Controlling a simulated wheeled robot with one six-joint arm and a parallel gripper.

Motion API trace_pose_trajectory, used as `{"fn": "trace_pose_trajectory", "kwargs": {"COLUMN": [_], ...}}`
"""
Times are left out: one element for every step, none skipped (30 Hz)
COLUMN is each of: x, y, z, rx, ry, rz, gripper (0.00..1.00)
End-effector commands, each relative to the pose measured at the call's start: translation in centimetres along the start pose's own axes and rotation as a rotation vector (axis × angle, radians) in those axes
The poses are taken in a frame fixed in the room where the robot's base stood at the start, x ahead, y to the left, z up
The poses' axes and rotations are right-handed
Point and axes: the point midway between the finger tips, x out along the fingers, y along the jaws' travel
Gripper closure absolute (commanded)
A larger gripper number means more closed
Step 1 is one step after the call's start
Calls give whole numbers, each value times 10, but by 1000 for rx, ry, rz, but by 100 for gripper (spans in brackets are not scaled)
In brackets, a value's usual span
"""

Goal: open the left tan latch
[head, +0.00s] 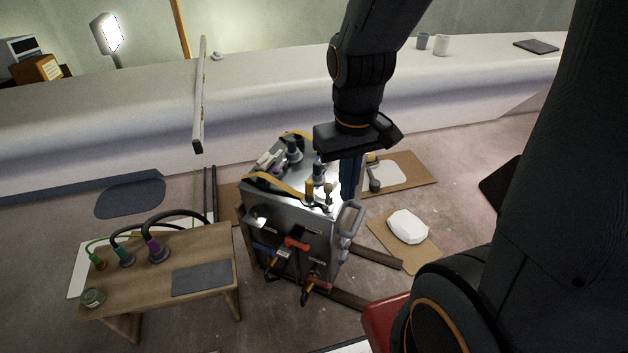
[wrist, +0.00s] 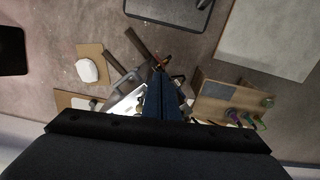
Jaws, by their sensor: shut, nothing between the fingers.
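A grey metal box (head: 325,235) stands on the floor, with fittings crowded on its top and front. Two small tan upright pieces stand near the top's front edge, a left one (head: 309,190) and a right one (head: 328,191); they may be the tan latches, but they are too small to tell their state. My gripper (head: 347,196) points down over the box's right side, its blue fingers together and empty, to the right of both tan pieces. I cannot tell whether the fingertips touch the box. In the wrist view, the shut fingers (wrist: 163,82) hide much of the box.
A wooden bench (head: 215,245) with plugs and cables stands left. A white block (head: 407,226) lies on cardboard to the right.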

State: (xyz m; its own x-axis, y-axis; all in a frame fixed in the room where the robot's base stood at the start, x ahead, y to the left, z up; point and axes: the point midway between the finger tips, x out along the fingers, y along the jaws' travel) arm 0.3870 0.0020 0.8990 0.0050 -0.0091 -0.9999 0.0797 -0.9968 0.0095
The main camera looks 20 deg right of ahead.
Motion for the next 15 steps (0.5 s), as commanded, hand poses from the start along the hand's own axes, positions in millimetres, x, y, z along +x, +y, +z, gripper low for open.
{"fn": "trace_pose_trajectory", "kwargs": {"x": [-1, -1, 0, 1, 3, 6, 8, 11, 15, 19, 23, 29, 34, 38, 45], "y": [0, 0, 0, 0, 0, 0, 0, 0, -1, -2, -2, -4, -5, -6, -6], "z": [-13, -22, -35, -45, -56, -71, -81, -92, -107, -117, -127, -140, -150, -159, -170], "rx": [-53, -92, -151, -200, -250, -320, -372, -424, -493, -544, -595, -663, -714, -762, -823], "ry": [-12, -19, -30, -40, -50, -65, -76, -87, -101, -113, -124, -141, -153, -165, -182], "rz": [8, 13, 21, 28, 35, 44, 51, 58, 67, 73, 80, 88, 95, 100, 108], "gripper": [100, 100, 100, 100, 100, 100, 100, 100, 100, 100, 100, 100, 100, 100, 100]}}
